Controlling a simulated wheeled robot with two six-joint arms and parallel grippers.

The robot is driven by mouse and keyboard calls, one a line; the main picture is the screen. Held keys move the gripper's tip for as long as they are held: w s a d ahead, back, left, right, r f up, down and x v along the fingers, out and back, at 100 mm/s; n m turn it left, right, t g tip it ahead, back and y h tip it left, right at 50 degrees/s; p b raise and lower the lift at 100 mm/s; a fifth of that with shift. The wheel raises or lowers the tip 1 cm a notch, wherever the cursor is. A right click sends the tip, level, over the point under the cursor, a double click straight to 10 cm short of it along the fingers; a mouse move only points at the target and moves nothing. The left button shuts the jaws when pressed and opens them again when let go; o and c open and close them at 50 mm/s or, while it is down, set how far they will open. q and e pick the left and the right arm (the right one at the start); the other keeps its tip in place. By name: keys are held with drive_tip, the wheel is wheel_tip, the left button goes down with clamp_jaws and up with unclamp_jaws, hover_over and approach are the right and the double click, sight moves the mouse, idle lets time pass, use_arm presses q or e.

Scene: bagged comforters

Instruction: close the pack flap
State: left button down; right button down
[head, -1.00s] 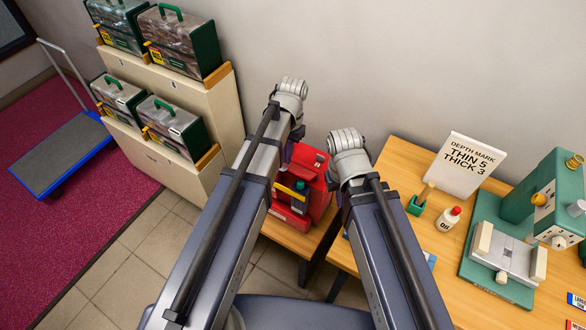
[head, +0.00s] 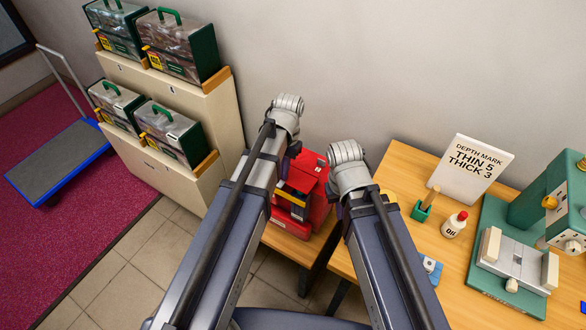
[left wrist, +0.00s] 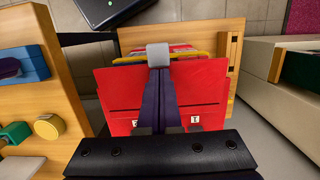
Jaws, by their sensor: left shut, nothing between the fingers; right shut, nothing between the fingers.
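The red pack (head: 313,180) sits on a low wooden stand between the shelf unit and the desk. A yellow-orange strip and dark area show on its near side, partly behind my left arm. In the left wrist view the pack (left wrist: 205,88) shows broad red panels with small white tags near the lower edge. I cannot tell which panel is the flap or how far it stands open. My left gripper (left wrist: 158,60) is shut and empty, its fingertips over the pack. My right gripper (head: 340,207) is mostly hidden by its own arm, right of the pack, shut and empty.
The low wooden stand (head: 322,238) is close to the desk (head: 400,165), which bears a sign (head: 468,168), an oil bottle (head: 454,225) and a green machine (head: 510,255). Tiled floor (head: 130,270) is clear.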

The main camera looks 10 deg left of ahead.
use_arm(q)
drive_tip(key=shift+s+r, duration=0.15)
drive_tip(key=shift+s, duration=0.05)
idle(0.3)
drive_tip(key=shift+r+p, duration=0.95)
drive_tip(key=shift+p, duration=0.2)
drive_tip(key=r+p, duration=0.3)
drive_tip(key=shift+w, duration=0.25)
drive_tip(key=shift+s+r+p, duration=0.1)
drive_tip(key=shift+r+p, duration=0.8)
drive_tip(key=s+d+f+b, duration=0.2)
drive_tip(key=s, duration=0.3)
drive_tip(key=s+d+f+t+b, duration=0.1)
drive_tip(key=s+d+f+b, duration=0.1)
drive_tip(key=s, duration=0.4)
drive_tip(key=shift+d+f+n+b, duration=0.3)
drive_tip(key=shift+d+f+b, duration=0.05)
drive_tip(key=shift+d, duration=0.35)
